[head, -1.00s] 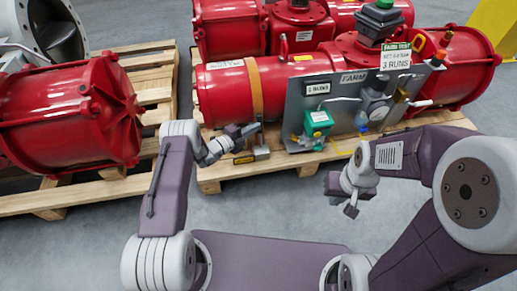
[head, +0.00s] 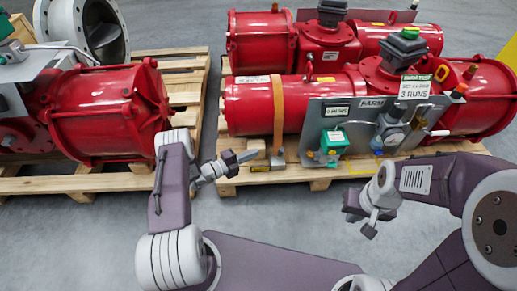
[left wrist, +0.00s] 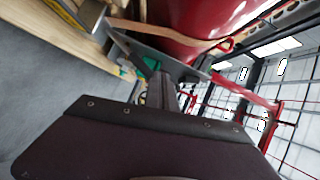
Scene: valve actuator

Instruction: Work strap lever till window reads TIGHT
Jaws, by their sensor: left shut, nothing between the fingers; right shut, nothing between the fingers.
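An orange strap (head: 278,112) runs down around the red cylinder (head: 246,108) of the actuator on the right pallet. At its lower end is a small grey ratchet fitting (head: 277,159), with a yellow-and-black label block (head: 262,168) beside it. The lever's exact position and the window's wording are too small to read. In the left wrist view the gripper (left wrist: 163,85) points toward the strap (left wrist: 175,32). My right gripper (head: 370,231) is shut and empty over the floor.
A grey panel (head: 345,113) with a green box (head: 334,142), valves and signs stands right of the strap. The wooden pallet (head: 320,173) edges the work area. Another red actuator (head: 108,115) is on the left pallet. The grey floor in front is clear.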

